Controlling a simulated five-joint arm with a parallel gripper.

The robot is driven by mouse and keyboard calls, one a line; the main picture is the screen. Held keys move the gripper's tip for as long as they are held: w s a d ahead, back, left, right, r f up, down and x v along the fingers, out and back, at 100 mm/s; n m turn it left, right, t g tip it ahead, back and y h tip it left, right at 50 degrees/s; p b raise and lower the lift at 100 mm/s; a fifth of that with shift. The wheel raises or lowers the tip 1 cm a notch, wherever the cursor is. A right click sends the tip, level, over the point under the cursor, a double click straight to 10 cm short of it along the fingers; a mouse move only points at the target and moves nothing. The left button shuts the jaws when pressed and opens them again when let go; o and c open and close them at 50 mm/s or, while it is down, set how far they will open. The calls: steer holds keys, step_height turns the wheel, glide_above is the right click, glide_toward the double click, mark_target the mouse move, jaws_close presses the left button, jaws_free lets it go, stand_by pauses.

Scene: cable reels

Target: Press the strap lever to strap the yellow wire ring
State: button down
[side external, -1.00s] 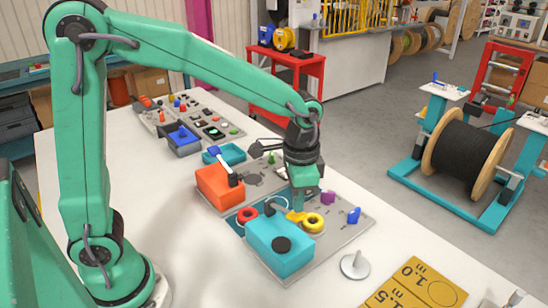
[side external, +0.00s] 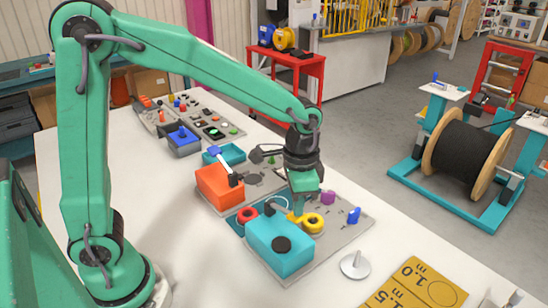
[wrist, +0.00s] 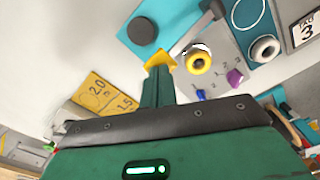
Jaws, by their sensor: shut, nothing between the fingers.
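The yellow wire ring (side external: 313,223) lies flat on the grey plate beside a teal box (side external: 280,245) with a black round knob. In the wrist view the ring (wrist: 199,62) is just right of my fingertips. A yellow lever (side external: 294,217), which I take for the strap lever, sticks out between the box and the ring. It also shows in the wrist view (wrist: 158,57). My gripper (side external: 298,211) points down and is shut and empty, its tips right at the lever. They overlap its near part in the wrist view, and I cannot tell whether they touch it.
A red ring (side external: 247,215) lies left of the teal box. A purple piece (side external: 328,198) and a blue piece (side external: 354,215) stand to the right. An orange box (side external: 219,187) with a lever is behind. A metal disc with a post (side external: 354,265) and a yellow gauge board (side external: 417,285) are in front.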

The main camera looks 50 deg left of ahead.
mark_target(297, 221)
steer(key=shift+f, duration=2.75)
steer(key=shift+r, duration=0.2)
step_height(297, 221, up, 12)
